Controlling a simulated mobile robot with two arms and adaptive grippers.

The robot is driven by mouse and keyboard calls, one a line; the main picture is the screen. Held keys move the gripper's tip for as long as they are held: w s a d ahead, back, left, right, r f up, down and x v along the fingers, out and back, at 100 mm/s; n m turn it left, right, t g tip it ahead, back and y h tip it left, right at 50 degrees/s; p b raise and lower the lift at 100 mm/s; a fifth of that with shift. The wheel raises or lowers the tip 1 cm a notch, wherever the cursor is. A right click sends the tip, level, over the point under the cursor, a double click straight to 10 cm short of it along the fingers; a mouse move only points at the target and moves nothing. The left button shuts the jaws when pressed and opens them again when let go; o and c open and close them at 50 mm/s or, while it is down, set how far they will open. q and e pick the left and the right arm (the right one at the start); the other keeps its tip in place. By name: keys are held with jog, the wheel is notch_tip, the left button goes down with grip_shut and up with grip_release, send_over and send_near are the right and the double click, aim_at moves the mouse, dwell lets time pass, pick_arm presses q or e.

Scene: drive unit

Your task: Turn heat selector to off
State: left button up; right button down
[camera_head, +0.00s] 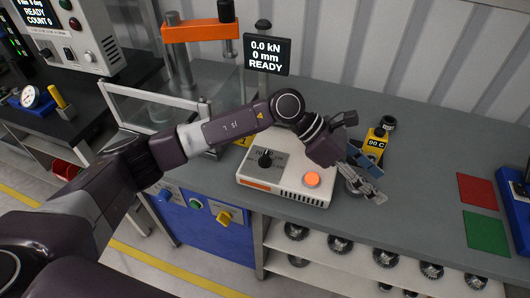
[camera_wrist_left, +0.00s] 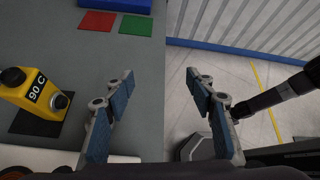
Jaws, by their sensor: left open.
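A white control box (camera_head: 250,182) on the bench carries a black selector knob (camera_head: 265,158) on a grey dial plate and an orange button (camera_head: 312,179). The knob's small dial lettering is too small to read. My left arm reaches over the back of the box. My left gripper (camera_head: 368,188) is past the box's right side, apart from the knob, with its fingers toward the lower right. In the left wrist view its fingers (camera_wrist_left: 160,85) are spread with nothing between them. The knob is out of the wrist view, and my right gripper is in neither view.
A yellow device marked 90 C (camera_head: 376,141) stands close behind the left gripper; it also shows in the wrist view (camera_wrist_left: 42,92). A press (camera_head: 201,32) stands at the back left. Red (camera_head: 477,191) and green (camera_head: 486,231) pads lie right, with clear bench between.

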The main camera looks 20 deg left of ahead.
aim_at(265, 155)
pick_arm(q)
jog(key=w+a+f+y, duration=0.1)
jog(key=a+y, duration=0.1)
jog(key=a, duration=0.2)
jog(key=w+a+f+m+y, duration=0.1)
jog(key=w+a+y, duration=0.1)
jog(key=a, duration=0.2)
jog(key=w+a+f+y, duration=0.2)
jog(key=a, duration=0.3)
jog(key=shift+w+m+t, duration=0.15)
jog(key=shift+m+t, duration=0.15)
jog(key=shift+m, duration=0.1)
jog(key=w+a+y, duration=0.1)
jog(key=a+y, duration=0.1)
jog(key=a, duration=0.3)
jog(key=w+a+r+y, duration=0.1)
jog(key=a, duration=0.4)
jog(key=w+a+r+y, duration=0.1)
jog(key=a+y, duration=0.1)
jog(key=a, duration=0.2)
jog(key=shift+w+a+y, duration=0.2)
jog(key=shift+a+y, duration=0.1)
jog(key=shift+a, duration=0.1)
jog(key=shift+a+f, duration=0.15)
notch_tip(265, 155, down, 6)
jog(key=p, duration=0.2)
jog(key=shift+p, duration=0.4)
jog(key=shift+f, duration=0.65)
jog(key=c, duration=1.2)
jog(key=shift+o, duration=0.2)
